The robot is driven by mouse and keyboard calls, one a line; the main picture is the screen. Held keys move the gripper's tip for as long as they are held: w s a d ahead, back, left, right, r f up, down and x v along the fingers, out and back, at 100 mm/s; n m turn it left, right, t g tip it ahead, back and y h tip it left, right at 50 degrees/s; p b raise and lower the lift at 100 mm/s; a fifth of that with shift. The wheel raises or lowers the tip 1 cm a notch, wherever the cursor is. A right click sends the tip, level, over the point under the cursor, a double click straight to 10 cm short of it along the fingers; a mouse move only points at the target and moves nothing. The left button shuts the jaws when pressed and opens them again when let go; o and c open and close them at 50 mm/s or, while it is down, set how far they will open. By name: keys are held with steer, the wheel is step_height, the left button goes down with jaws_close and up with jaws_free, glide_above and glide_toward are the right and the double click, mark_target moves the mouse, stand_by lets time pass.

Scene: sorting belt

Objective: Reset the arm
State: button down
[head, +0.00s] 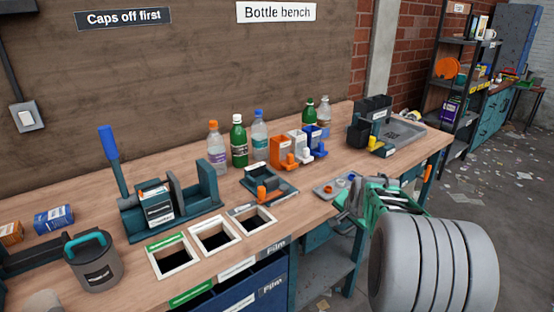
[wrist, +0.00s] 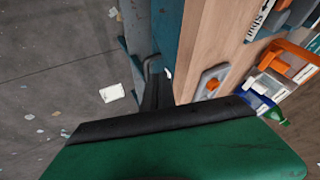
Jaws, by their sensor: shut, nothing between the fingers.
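My gripper (head: 352,203), green with dark parts, is at the front right edge of the wooden bench (head: 345,165) in the head view, beside a small grey tray (head: 327,189). My grey arm stands in front of it and hides part of it and of the bench edge. In the wrist view my gripper (wrist: 165,125) fills the bottom as a green body with a black edge. It is shut and holds nothing. The bench edge (wrist: 207,45) lies just beyond it.
Several bottles (head: 239,143) stand at the back of the bench, with orange, white and blue bins (head: 283,152) before them. A lever press (head: 155,200) and framed openings (head: 213,236) are left. Open floor (wrist: 60,60) with litter lies beside the bench.

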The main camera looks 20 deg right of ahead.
steer(key=s+a+r+n+y+p, duration=0.1)
steer(key=s+a+r+n+p, duration=0.3)
steer(key=a+r, duration=0.45)
steer(key=s+a+r+n+g+p, duration=0.2)
steer(key=s+a+n+p, duration=0.1)
steer(key=s+a, duration=0.4)
steer(key=s+a+r+n+g+y+p, duration=0.1)
steer(key=s+a+n, duration=0.4)
steer(key=s, duration=0.8)
steer(key=a+r+p, duration=0.1)
steer(key=a+p, duration=0.1)
steer(key=a, duration=0.1)
steer(key=shift+s+a+r+g, duration=0.2)
steer(key=shift+a+g, duration=0.05)
steer(key=shift+g, duration=0.15)
